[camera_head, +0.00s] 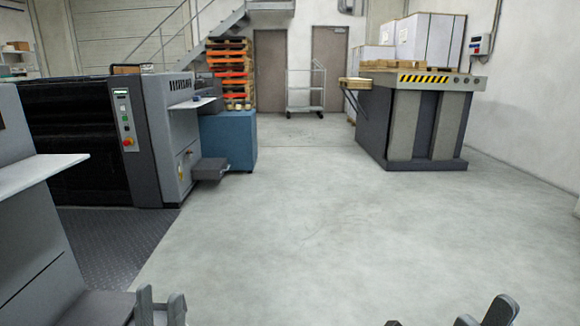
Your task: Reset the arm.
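My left gripper (160,306) shows at the bottom edge, left of the middle. Its two grey fingertips stand apart with nothing between them. My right gripper (484,314) shows at the bottom edge on the right. Its two dark fingertips are apart and I see nothing held between them. Both grippers are cut off by the lower border, so most of both arms is hidden. Both appear over the grey floor, with no object at their tips.
A dark press machine (157,140) with a control panel stands at left, a blue cabinet (230,141) beside it. A striped-edge workstation (412,120) stands at right. A cart (305,90) is at the back. The middle floor (310,220) is clear.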

